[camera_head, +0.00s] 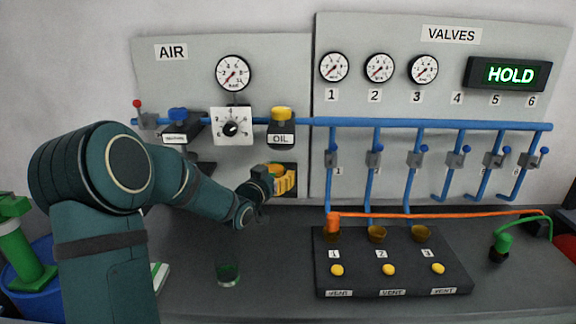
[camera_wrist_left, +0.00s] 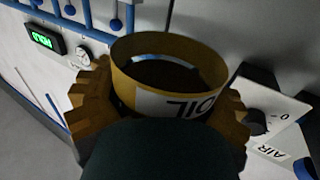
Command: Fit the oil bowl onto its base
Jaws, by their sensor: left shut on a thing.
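The oil bowl (camera_wrist_left: 185,80) is an amber cup with a white OIL label. It fills the left wrist view, open rim towards the camera. My left gripper (camera_head: 282,179) is shut on it, with its yellow ridged fingers on both sides of the bowl. In the head view the bowl (camera_head: 267,171) shows only in part behind the fingers. The oil base (camera_head: 281,120), with a yellow top, dark body and OIL label, sits on the blue pipe. The bowl is below this base with a visible gap. My right gripper is not in view.
A dark bracket (camera_head: 291,167) is on the wall behind the held bowl.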

